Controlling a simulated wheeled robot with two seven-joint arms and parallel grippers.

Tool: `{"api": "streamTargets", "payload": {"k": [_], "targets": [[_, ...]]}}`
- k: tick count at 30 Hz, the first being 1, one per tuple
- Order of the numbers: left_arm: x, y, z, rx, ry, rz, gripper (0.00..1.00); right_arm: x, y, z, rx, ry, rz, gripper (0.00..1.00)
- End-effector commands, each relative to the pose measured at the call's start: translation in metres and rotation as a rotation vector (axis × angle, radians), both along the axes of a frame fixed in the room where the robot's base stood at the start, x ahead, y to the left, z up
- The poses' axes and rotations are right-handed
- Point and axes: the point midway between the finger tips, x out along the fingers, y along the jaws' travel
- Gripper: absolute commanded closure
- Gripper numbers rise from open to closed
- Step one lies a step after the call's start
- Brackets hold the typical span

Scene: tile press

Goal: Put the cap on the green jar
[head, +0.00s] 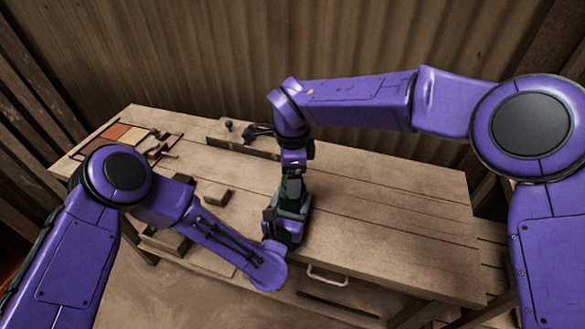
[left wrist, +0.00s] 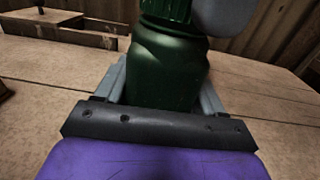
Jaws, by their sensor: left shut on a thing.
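The green jar (left wrist: 170,68) stands upright in the left wrist view, between the grey fingers of my left gripper (left wrist: 165,88). In the head view the jar (head: 291,188) is a small dark green patch, mostly hidden by my grippers. My left gripper (head: 287,212) is shut on the jar. A ridged green part, which looks like the cap (left wrist: 166,10), sits directly over the jar's shoulder; its top is out of frame. A rounded grey part of my right gripper (left wrist: 225,15) is beside it. In the head view my right gripper (head: 292,172) points down over the jar; its fingers are unclear.
The wooden workbench (head: 390,220) is clear to the right of the jar. A wooden block (head: 217,194) lies left of it. A tray of coloured tiles (head: 118,133) is at the far left. A wooden fixture with a dark knob (head: 228,126) stands at the back.

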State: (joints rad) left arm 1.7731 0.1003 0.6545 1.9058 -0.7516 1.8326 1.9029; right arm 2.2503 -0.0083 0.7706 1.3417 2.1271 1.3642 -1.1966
Motion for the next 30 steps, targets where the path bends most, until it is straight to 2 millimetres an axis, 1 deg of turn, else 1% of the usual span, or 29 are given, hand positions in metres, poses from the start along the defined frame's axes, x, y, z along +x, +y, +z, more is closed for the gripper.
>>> {"api": "streamTargets", "payload": {"k": [4, 5, 6, 8, 9, 10, 14, 17, 20, 23, 24, 26, 30], "targets": [[0.0002, 0.0001, 0.0001, 0.000, 0.000, 0.001, 1.00, 0.0000, 0.0001, 0.0002, 0.000, 0.000, 0.000, 0.26], [0.0002, 0.0001, 0.0001, 0.000, 0.000, 0.001, 1.00, 0.0000, 0.0000, 0.0002, 0.000, 0.000, 0.000, 0.32], [0.0002, 0.0001, 0.0001, 0.000, 0.000, 0.000, 1.00, 0.0000, 0.0000, 0.0003, 0.000, 0.000, 0.000, 0.45], [0.0002, 0.0001, 0.0001, 0.000, 0.000, 0.001, 1.00, 0.0001, 0.0001, 0.0004, 0.000, 0.000, 0.000, 0.65], [0.0002, 0.0001, 0.0001, 0.000, 0.000, 0.001, 1.00, 0.0001, 0.0001, 0.0004, 0.000, 0.000, 0.000, 0.78], [0.0002, 0.0001, 0.0001, 0.000, 0.000, 0.001, 1.00, 0.0001, 0.0001, 0.0004, 0.000, 0.000, 0.000, 0.84], [0.0002, 0.0001, 0.0001, 0.000, 0.000, 0.001, 1.00, 0.0000, 0.0001, 0.0005, 0.000, 0.000, -0.001, 0.84], [0.0002, 0.0001, 0.0001, 0.000, 0.000, 0.001, 1.00, 0.0000, 0.0002, 0.0005, 0.002, 0.000, -0.051, 0.84], [0.0002, 0.0001, 0.0001, 0.000, 0.000, 0.001, 1.00, 0.0003, 0.0000, 0.0004, 0.003, 0.000, -0.230, 0.84], [0.0002, 0.0001, 0.0001, 0.000, 0.000, 0.001, 1.00, 0.0004, -0.0001, 0.0001, 0.003, 0.001, -0.519, 0.84], [0.0002, 0.0002, 0.0001, 0.000, 0.000, 0.001, 1.00, 0.0005, 0.0001, 0.0003, 0.003, 0.000, -0.645, 0.84], [0.0002, 0.0002, 0.0001, 0.000, 0.000, 0.001, 1.00, 0.0004, 0.0000, -0.0001, 0.001, 0.001, -0.835, 0.84], [0.0002, 0.0002, 0.0001, 0.000, 0.000, 0.000, 1.00, 0.0006, -0.0001, -0.0001, 0.001, 0.001, -1.278, 0.84]]}}
